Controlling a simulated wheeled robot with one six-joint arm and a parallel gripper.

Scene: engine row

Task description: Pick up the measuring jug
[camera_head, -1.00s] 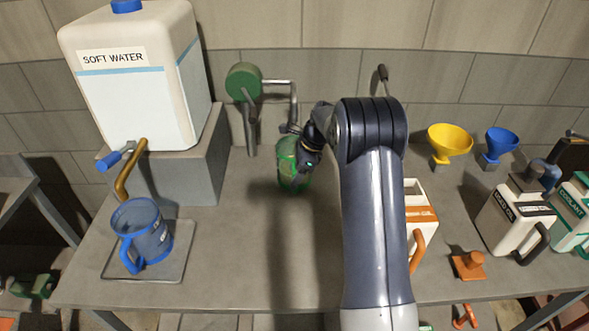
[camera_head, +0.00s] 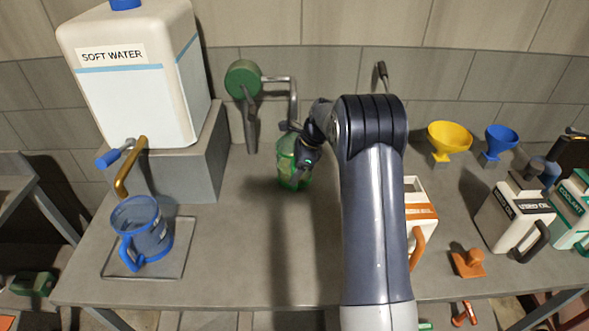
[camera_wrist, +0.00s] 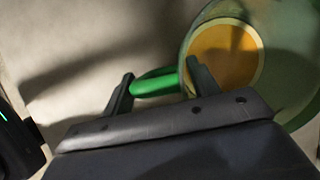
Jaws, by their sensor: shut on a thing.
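A green see-through jug (camera_head: 287,170) stands upright near the middle of the bench, below the green pump spout. In the wrist view the jug (camera_wrist: 300,78) is at the upper right, with amber liquid or an amber base showing inside it. Its green handle (camera_wrist: 154,84) runs between my two fingers. My gripper (camera_wrist: 159,72) is shut on that handle; in the head view my gripper (camera_head: 305,160) is at the jug's right side and hides part of it. A blue jug (camera_head: 150,238) stands on a tray at the left. I cannot tell if the green jug is clear of the bench.
A soft water tank (camera_head: 130,100) with a brass tap stands on a block at the left. The green pump (camera_head: 243,80) is behind the green jug. White cans (camera_head: 510,215), yellow and blue funnels (camera_head: 449,136) are at the right. The bench in front of the jug is clear.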

